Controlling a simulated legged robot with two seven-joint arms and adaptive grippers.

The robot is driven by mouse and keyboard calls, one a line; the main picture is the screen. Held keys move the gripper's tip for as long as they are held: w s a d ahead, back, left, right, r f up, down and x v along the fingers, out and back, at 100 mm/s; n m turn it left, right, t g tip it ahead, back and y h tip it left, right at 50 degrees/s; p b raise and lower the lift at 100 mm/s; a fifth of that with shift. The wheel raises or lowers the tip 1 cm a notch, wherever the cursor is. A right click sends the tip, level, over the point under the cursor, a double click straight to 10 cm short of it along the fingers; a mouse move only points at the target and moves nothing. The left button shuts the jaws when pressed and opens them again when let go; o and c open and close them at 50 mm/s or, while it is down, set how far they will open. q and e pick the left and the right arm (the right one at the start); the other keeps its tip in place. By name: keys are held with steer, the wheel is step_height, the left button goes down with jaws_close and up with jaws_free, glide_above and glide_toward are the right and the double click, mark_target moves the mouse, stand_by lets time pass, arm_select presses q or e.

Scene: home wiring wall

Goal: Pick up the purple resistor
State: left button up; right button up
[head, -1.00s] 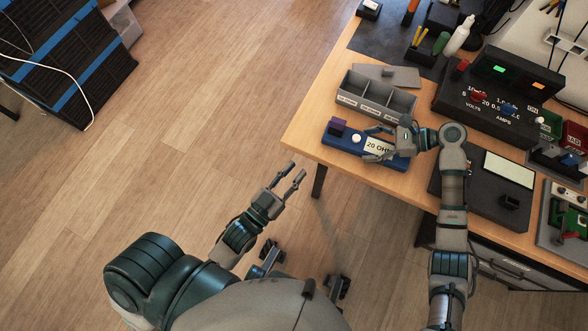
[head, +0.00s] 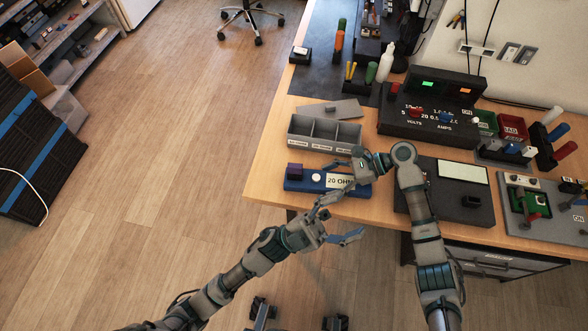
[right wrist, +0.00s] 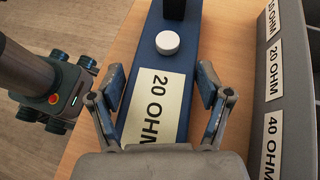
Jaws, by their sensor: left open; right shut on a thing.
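The purple resistor (head: 296,170) is a small dark block on the left end of a blue board (head: 312,187). In the right wrist view it is a dark shape (right wrist: 174,9) cut off by the top edge. The board has a white round button (head: 316,177) and a 20 OHM label (head: 340,182). My right gripper (head: 346,172) is shut on the blue board, its fingers on both sides by the label (right wrist: 160,88). My left gripper (head: 348,213) is open and empty, at the front table edge, below and right of the resistor.
A grey bin with three labelled compartments (head: 325,144) stands behind the board. A black power supply (head: 428,118) is at the back right, and a dark device with a pale screen (head: 461,171) is right of the board. The table's left corner (head: 262,190) is clear.

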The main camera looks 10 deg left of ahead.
arm_select(q)
steer(key=s+d+m+g+y, duration=0.2)
steer(key=s+d+m+g, duration=0.25)
steer(key=m+g, duration=0.85)
steer(key=n+t+y, duration=0.1)
steer(key=t+y, duration=0.5)
steer(key=y, duration=1.9)
glide_above(295, 165)
steer(key=s, duration=0.1)
step_height(295, 165, down, 9)
steer(key=shift+w+f, duration=0.25)
steer(key=shift+f, duration=1.2)
steer(key=shift+w+f, duration=0.2)
steer(key=shift+f, duration=1.25)
steer(key=c, duration=1.1)
